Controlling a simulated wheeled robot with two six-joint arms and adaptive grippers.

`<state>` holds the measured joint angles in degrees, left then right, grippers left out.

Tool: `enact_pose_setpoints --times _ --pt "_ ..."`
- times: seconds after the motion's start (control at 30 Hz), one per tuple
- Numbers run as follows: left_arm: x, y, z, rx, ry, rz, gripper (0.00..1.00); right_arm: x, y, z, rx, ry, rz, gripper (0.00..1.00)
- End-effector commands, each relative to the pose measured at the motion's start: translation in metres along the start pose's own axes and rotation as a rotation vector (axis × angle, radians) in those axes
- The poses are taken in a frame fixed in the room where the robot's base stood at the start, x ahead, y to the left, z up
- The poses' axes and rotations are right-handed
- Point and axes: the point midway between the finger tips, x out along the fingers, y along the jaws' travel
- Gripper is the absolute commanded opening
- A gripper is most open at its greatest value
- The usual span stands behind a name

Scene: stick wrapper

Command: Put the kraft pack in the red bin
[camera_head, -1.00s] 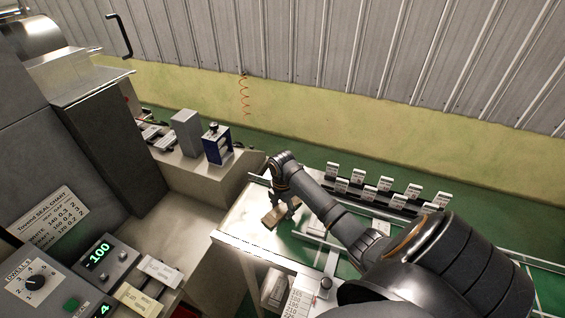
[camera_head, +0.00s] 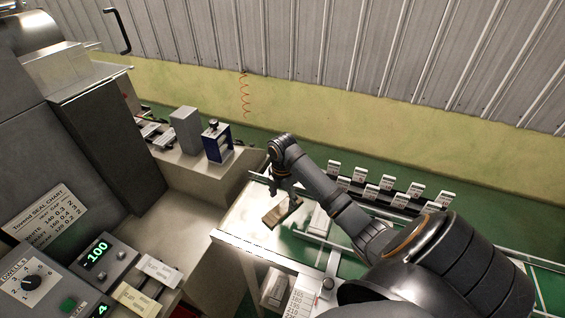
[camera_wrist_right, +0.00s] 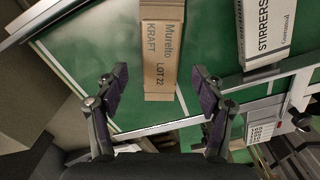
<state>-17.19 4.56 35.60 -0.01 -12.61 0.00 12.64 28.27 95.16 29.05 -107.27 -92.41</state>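The kraft pack (camera_head: 277,211) is a small brown box lying flat on the work table. In the right wrist view the kraft pack (camera_wrist_right: 159,50) shows its printed "KRAFT" and "LOT 22" face. My right gripper (camera_head: 281,190) is over the pack, and in the wrist view my right gripper (camera_wrist_right: 157,87) is open, its fingers spread wider than the pack, near its lower end. No contact with the pack is visible. My left gripper is not in view.
A white STIRRERS carton (camera_wrist_right: 266,28) lies to the right of the pack. Rows of small white cards (camera_head: 380,185) stand behind my right arm. A blue-fronted device (camera_head: 217,143) stands on the counter at the back left. A control panel (camera_head: 95,253) is at the lower left.

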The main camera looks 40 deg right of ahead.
Motion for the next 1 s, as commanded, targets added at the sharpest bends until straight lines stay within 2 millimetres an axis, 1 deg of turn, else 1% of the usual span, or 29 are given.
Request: enact_pose_setpoints --times 0.03,0.1,0.13,0.2,0.23,0.27,0.33,0.53,0.57,0.63,0.73,0.83,1.0 --pt "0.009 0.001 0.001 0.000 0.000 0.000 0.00 -0.011 0.002 0.001 -0.002 -0.005 0.007 0.69" --pt "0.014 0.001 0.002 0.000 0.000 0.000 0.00 -0.029 0.001 0.001 -0.002 -0.005 0.007 0.69" --pt "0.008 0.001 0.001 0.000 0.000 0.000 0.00 -0.041 0.001 0.001 0.000 -0.004 0.005 0.69" --pt "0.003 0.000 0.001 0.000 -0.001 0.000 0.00 -0.058 0.001 0.001 -0.001 -0.002 0.005 0.69" --pt "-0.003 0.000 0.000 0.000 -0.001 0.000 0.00 -0.066 0.000 0.000 0.000 -0.002 0.002 0.69" --pt "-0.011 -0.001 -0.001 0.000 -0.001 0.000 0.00 -0.071 0.000 0.000 0.000 -0.001 0.001 0.69" --pt "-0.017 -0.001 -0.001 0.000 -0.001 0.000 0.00 -0.077 0.000 0.000 0.000 0.000 0.000 0.69" --pt "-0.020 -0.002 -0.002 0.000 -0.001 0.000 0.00 -0.080 0.000 0.000 0.000 0.000 0.001 0.69" --pt "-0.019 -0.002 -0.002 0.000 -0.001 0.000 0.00 -0.079 0.000 0.000 0.000 -0.001 0.001 0.73" --pt "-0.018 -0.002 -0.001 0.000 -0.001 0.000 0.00 -0.075 0.002 -0.003 -0.002 -0.011 0.004 0.74" --pt "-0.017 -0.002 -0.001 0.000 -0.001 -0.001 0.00 -0.064 0.007 -0.014 -0.012 -0.075 0.016 0.74" --pt "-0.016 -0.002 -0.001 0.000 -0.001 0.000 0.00 -0.054 0.012 -0.028 -0.019 -0.180 0.027 0.74" --pt "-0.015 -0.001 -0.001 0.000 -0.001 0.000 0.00 -0.054 0.009 -0.045 -0.009 -0.333 0.015 0.74"
